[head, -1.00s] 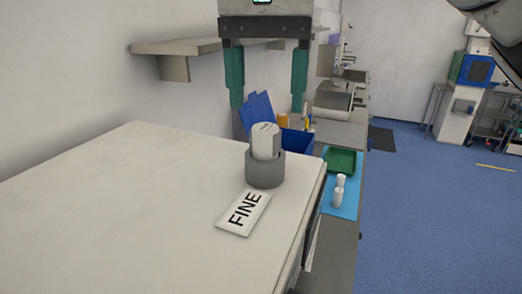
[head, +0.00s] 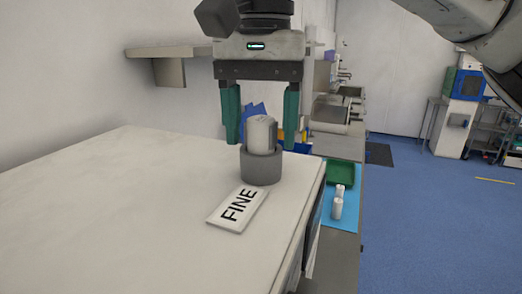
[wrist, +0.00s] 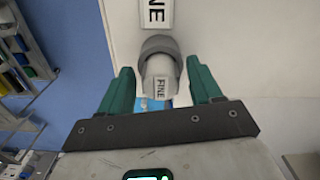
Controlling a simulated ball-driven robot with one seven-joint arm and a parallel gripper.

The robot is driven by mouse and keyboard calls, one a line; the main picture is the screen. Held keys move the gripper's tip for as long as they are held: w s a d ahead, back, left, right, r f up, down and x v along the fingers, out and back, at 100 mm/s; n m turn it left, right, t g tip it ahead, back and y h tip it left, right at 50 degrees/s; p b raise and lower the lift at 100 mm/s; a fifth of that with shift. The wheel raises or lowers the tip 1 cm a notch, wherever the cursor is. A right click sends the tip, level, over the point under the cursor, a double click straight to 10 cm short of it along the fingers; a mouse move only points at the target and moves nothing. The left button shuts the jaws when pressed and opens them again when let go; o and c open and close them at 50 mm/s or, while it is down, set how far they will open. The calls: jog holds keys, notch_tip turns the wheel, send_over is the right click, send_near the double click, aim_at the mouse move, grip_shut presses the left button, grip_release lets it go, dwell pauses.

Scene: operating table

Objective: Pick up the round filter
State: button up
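The round filter (head: 261,133) is a white cylinder standing upright in a grey round holder (head: 262,168) near the right edge of the white table top. A white FINE plate (head: 238,209) lies on the table in front of the holder. My gripper (head: 262,140) is open, its green fingers apart on the left and right of the filter. In the wrist view my gripper (wrist: 163,88) has the filter between its fingers, with gaps on both sides. No contact shows.
The white table top (head: 110,210) is clear to the left. Past its right edge, lower down, are a green tray (head: 340,173) and small white cylinders (head: 337,206) on a blue mat (head: 344,234). A shelf (head: 165,52) is on the left wall.

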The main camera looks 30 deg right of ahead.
jog(key=c, duration=1)
jog(key=shift+r, duration=0.1)
